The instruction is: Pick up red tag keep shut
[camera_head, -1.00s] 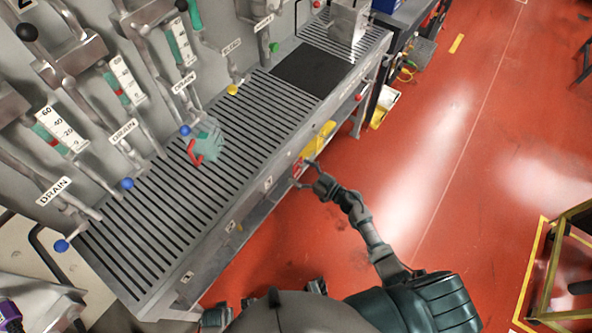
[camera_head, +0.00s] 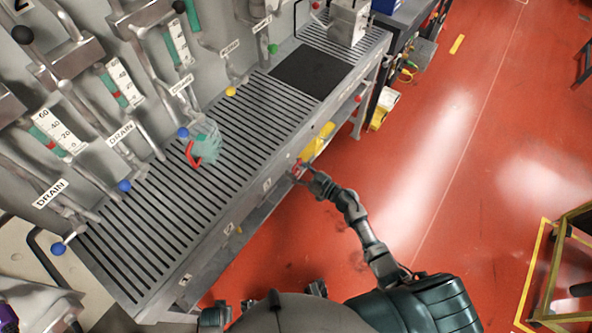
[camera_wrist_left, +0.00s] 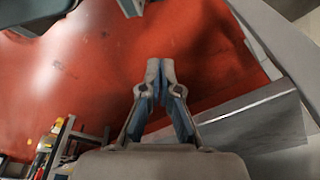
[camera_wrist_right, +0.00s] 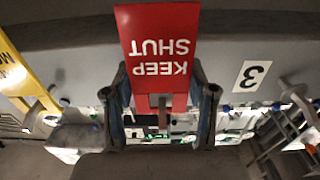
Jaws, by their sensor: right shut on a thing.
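The red tag (camera_wrist_right: 158,45) with white "KEEP SHUT" lettering shows upside down in the right wrist view. In the head view it is a small red patch (camera_head: 297,170) at the front edge of the slatted bench. My right gripper (camera_head: 304,175) is shut on the tag; in the right wrist view its fingers (camera_wrist_right: 160,105) are on either side of the tag's narrower lower part. My left gripper (camera_wrist_left: 160,68) is shut and empty above the red floor in the left wrist view; its fingers are not visible in the head view.
A yellow tag (camera_wrist_right: 22,72) hangs to the left of the red one; it also shows in the head view (camera_head: 318,143). A number 3 label (camera_wrist_right: 251,76) is at the right. A teal glove-like thing (camera_head: 207,142) lies on the slatted bench (camera_head: 165,225) below the valve levers.

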